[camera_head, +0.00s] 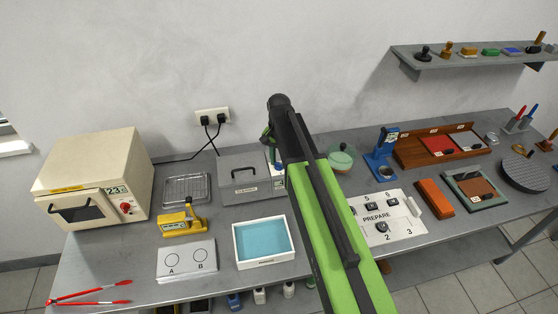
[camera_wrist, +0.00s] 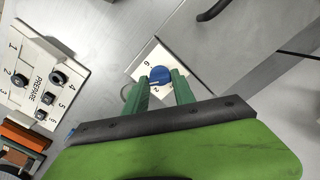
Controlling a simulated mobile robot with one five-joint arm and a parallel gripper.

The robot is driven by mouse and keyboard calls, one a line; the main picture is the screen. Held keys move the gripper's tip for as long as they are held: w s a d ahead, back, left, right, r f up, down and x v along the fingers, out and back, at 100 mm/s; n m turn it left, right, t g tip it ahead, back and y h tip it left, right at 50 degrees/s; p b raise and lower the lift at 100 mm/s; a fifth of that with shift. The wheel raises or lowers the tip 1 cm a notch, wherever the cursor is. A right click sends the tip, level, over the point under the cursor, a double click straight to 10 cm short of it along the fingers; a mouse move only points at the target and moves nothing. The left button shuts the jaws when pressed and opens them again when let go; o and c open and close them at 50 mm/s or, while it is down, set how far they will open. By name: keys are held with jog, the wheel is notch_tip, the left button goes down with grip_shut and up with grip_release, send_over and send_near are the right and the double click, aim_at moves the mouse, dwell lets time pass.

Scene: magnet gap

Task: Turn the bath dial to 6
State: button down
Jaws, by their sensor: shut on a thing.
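The bath dial (camera_wrist: 161,74) is a round blue knob on a white plate (camera_wrist: 146,67) with dark numbers, in the wrist view. A 6 shows on the plate to the upper left of the knob, and another number shows below it. My gripper (camera_wrist: 160,79) has its two green fingers on either side of the knob and is shut on it. I cannot clearly read where the knob points. In the head view my arm hides most of the dial, beside the grey lidded box (camera_head: 238,187).
A white panel marked PREPARE (camera_head: 400,222) with dark knobs lies to the right of my arm. A white tray with blue inside (camera_head: 262,266) stands in front. A cream oven (camera_head: 100,170), a yellow device (camera_head: 181,223) and an A/B plate (camera_head: 186,272) stand to the left.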

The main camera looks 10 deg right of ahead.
aim_at(279, 163)
jog(key=m, duration=0.5)
jog(key=shift+m, duration=0.3)
jog(key=m, duration=0.5)
jog(key=shift+m, duration=0.4)
jog(key=c, duration=1)
grip_release()
jog(key=shift+c, duration=0.2)
notch_tip(279, 163, up, 17)
jog(key=p, duration=1.7)
jog(key=shift+r, duration=0.15)
